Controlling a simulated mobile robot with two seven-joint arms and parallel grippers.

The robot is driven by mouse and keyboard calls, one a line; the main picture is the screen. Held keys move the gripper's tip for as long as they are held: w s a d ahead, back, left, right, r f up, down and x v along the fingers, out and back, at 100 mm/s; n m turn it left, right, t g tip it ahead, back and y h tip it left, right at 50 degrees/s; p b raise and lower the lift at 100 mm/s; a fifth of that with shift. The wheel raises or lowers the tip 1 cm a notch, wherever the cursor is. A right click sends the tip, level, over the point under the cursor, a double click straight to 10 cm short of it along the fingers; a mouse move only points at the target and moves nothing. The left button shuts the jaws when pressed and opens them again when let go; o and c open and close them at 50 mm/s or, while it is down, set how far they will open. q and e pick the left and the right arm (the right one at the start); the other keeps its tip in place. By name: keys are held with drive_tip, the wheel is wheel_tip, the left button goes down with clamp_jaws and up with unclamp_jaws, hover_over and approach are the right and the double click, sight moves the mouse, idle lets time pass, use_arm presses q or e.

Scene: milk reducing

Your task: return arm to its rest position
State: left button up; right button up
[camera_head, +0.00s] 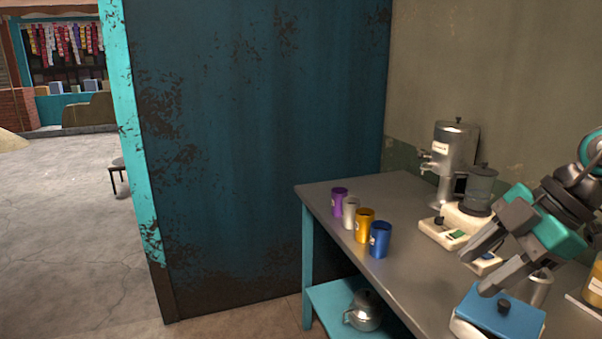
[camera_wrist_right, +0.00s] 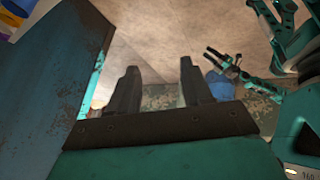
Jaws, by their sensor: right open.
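My right arm comes in from the right edge of the head view. Its gripper (camera_head: 479,271) is open and hangs above the metal table (camera_head: 401,191), in front of the white appliance and above the blue-topped one. In the right wrist view the two dark fingers of the right gripper (camera_wrist_right: 158,68) stand apart with nothing between them. My left gripper is outside the head view.
Purple (camera_head: 339,201), silver (camera_head: 350,211), gold (camera_head: 365,226) and blue (camera_head: 380,240) cups stand along the table's left side. A metal dispenser (camera_head: 454,150), a white blender (camera_head: 480,190) and a blue-topped appliance (camera_head: 497,312) stand nearby. A kettle (camera_head: 366,310) sits on the lower shelf.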

drive_tip(key=d+f+m+t+h, duration=0.3)
drive_tip(key=f+m+t, duration=0.3)
drive_tip(key=f+m, duration=0.1)
drive_tip(key=d+f+m+t+h, duration=0.35)
drive_tip(key=f+m+t, duration=0.25)
drive_tip(key=f+m, duration=0.2)
drive_tip(key=s+a+f+m+g, duration=0.1)
drive_tip(key=s+a+f+g, duration=0.55)
drive_tip(key=s, duration=0.25)
drive_tip(key=s+a+f+m+g, duration=0.1)
drive_tip(key=s+a+f+g, duration=0.5)
drive_tip(key=s, duration=0.3)
drive_tip(key=w+a+f+t+y+b, duration=0.1)
drive_tip(key=w+a+f+t, duration=0.1)
drive_tip(key=w+f+t, duration=0.1)
drive_tip(key=w+a+f+n+t+y+b, duration=0.1)
drive_tip(key=w+f+t, duration=0.3)
drive_tip(key=f, duration=0.4)
drive_tip(key=shift+a+f+t+y+b, duration=0.35)
drive_tip(key=shift+a+t+b, duration=0.15)
drive_tip(key=shift+t, duration=0.25)
